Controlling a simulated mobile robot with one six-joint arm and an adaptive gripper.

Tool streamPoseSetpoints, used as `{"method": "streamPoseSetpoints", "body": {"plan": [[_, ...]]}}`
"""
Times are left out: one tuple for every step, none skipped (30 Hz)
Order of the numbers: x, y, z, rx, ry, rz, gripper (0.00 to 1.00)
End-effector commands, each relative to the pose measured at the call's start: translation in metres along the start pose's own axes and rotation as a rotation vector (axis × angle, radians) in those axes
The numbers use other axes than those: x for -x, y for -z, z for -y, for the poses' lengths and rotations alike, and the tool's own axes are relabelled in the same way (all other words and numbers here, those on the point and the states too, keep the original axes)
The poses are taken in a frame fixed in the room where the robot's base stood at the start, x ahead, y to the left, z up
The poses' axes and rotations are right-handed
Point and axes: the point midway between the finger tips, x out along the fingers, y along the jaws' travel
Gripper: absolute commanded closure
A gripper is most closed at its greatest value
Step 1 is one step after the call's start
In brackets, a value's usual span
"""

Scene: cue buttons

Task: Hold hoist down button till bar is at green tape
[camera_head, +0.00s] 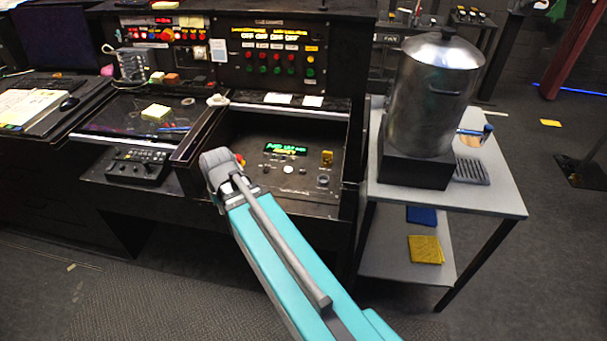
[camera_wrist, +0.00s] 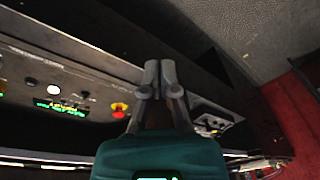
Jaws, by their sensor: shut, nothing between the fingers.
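The control panel (camera_head: 263,178) carries a green lit display (camera_head: 285,149), a white round button (camera_head: 288,169) and a red and yellow button (camera_head: 240,159). The wrist view shows the white button (camera_wrist: 54,90) and the red and yellow button (camera_wrist: 119,109) to the left of my gripper (camera_wrist: 160,70). The fingers are together and empty. In the head view my gripper (camera_head: 216,162) is at the panel's left end, beside the red and yellow button; contact cannot be told. I cannot tell which button is hoist down. The hoist bar and its green tape cannot be made out clearly.
A steel pot (camera_head: 436,95) stands on a black block on the grey side table (camera_head: 500,200) at right. A black control box (camera_head: 138,167) lies on the desk at left. An upright panel (camera_head: 268,55) with coloured buttons rises behind.

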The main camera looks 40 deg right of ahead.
Motion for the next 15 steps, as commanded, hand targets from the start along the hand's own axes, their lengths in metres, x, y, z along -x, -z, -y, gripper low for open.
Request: {"method": "streamPoseSetpoints", "body": {"plan": [[-0.011, 0.015, -0.013, -0.039, 0.011, -0.027, 1.00], [-0.014, 0.022, -0.021, -0.061, 0.019, -0.045, 1.00], [-0.018, 0.032, -0.031, -0.090, 0.029, -0.070, 1.00], [-0.021, 0.039, -0.039, -0.115, 0.036, -0.088, 1.00], [-0.023, 0.046, -0.048, -0.139, 0.044, -0.108, 1.00], [-0.027, 0.056, -0.059, -0.171, 0.053, -0.135, 1.00], [-0.029, 0.062, -0.069, -0.195, 0.060, -0.154, 1.00], [-0.032, 0.069, -0.077, -0.218, 0.068, -0.174, 1.00], [-0.034, 0.078, -0.091, -0.251, 0.075, -0.201, 1.00], [-0.036, 0.084, -0.100, -0.275, 0.082, -0.220, 1.00], [-0.038, 0.090, -0.110, -0.300, 0.089, -0.241, 1.00], [-0.041, 0.098, -0.124, -0.332, 0.096, -0.268, 1.00], [-0.042, 0.104, -0.135, -0.356, 0.102, -0.288, 1.00], [-0.044, 0.110, -0.146, -0.381, 0.107, -0.309, 1.00], [-0.046, 0.117, -0.161, -0.413, 0.114, -0.336, 1.00]]}}
